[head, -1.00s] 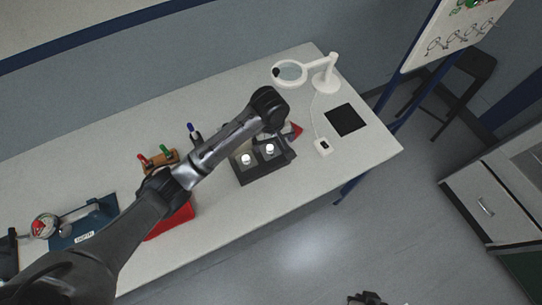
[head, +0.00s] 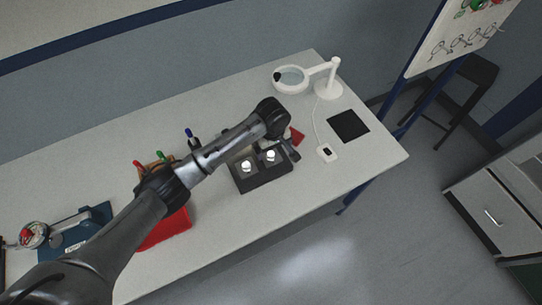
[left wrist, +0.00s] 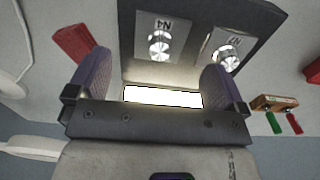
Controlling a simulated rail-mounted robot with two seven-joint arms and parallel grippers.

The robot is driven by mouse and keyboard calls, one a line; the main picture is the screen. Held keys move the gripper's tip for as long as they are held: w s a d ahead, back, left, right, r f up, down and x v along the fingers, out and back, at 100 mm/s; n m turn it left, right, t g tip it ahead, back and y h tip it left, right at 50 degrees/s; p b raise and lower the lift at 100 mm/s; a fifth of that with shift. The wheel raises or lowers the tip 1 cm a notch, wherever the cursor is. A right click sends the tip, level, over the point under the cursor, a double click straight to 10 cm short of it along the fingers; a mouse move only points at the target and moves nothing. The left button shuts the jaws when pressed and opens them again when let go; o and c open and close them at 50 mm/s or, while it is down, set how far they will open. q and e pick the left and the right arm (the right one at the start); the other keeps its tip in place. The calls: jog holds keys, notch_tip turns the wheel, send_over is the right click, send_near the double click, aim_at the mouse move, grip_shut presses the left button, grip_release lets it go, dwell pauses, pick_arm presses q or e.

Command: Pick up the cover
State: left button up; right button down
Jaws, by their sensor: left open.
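A dark block (head: 262,182) on the bench carries two bright round metal parts (head: 246,165) and (head: 270,155). In the left wrist view the block (left wrist: 203,12) shows two labelled plates, each with a shiny round part (left wrist: 158,45) and (left wrist: 226,57). I cannot tell for sure which piece is the cover. My left gripper (left wrist: 157,78) is open, its two fingers apart beside the block's edge, with a bright white strip (left wrist: 162,96) showing between them. My right gripper is out of view.
A red piece (head: 298,135) lies close behind the block. A red bin (head: 166,231), a wooden rack (head: 155,170) and a blue fixture (head: 85,230) stand to the left. A white magnifier lamp (head: 328,88) and black pad (head: 348,126) are to the right.

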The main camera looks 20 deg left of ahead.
aim_at(272, 155)
pick_arm(q)
jog(key=shift+s+f+b, duration=0.1)
jog(key=shift+f+b, duration=0.3)
jog(key=shift+f, duration=2.2)
jog(key=c, duration=1)
